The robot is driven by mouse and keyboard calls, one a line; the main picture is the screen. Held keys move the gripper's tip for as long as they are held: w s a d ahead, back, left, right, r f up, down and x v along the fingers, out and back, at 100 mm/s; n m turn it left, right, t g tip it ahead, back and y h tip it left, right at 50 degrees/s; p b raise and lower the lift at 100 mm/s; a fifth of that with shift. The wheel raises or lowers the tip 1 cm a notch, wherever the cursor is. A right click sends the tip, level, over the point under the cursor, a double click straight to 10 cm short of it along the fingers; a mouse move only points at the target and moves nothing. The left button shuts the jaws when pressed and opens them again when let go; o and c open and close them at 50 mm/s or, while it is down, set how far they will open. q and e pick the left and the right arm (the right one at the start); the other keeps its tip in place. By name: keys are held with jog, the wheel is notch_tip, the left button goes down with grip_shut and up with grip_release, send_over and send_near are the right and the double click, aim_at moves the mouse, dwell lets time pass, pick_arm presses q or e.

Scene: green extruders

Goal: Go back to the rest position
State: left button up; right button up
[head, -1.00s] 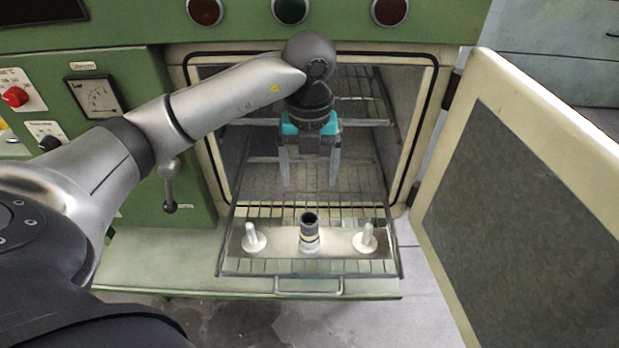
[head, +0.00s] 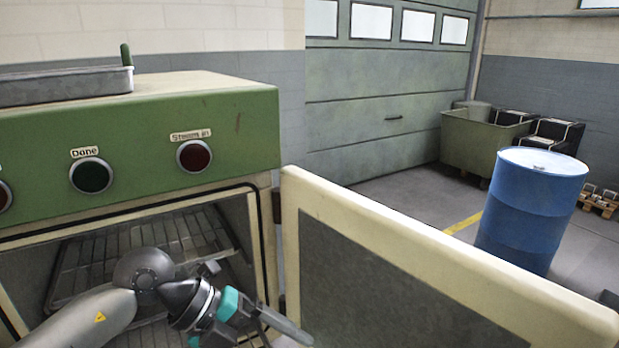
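My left arm reaches in from the bottom left, in front of the green oven (head: 150,140). Its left gripper (head: 284,327), with teal sides, points right and down at the bottom edge, near the oven's open cream door (head: 400,260). One grey finger shows; the other is cut off or hidden, so the gap between them is unclear. I see nothing held in the visible part. My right gripper is out of view.
The oven cavity is open, with wire racks (head: 90,262) inside. A metal tray (head: 65,84) lies on the oven top. A blue barrel (head: 530,210) and a green bin (head: 475,142) stand behind the door, with bare floor before the garage door.

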pick_arm(q)
jog(key=s+d+r+h, duration=0.1)
jog(key=d+r+h, duration=0.4)
jog(key=d+r, duration=0.1)
jog(key=w+a+r+n+t+h, duration=0.2)
jog(key=w+r+n+t+h, duration=0.2)
jog(key=r+n+t, duration=0.8)
jog(key=w+a+f+n+t+y, duration=0.3)
jog(key=a+f+n+t+y, duration=0.2)
jog(key=a+f+n+y, duration=1.1)
jog(key=s+f+n+g+y, duration=0.2)
jog(key=s+f+n+g, duration=0.1)
jog(key=s+f+g, duration=1.4)
jog(key=s+f+t+b, duration=0.1)
jog(key=s+f+b, duration=0.15)
jog(key=f, duration=0.95)
jog(key=s+f+t+b, duration=0.1)
jog(key=s+f, duration=0.3)
jog(key=f, duration=0.9)
jog(key=s+a+f+g+b, duration=0.1)
jog(key=s+f+b, duration=0.3)
jog(key=s+f, duration=1.1)
notch_tip(320, 180, down, 4)
jog(key=shift+s+a+f, duration=0.1)
jog(key=shift+s+a, duration=0.3)
jog(key=shift+a, duration=0.05)
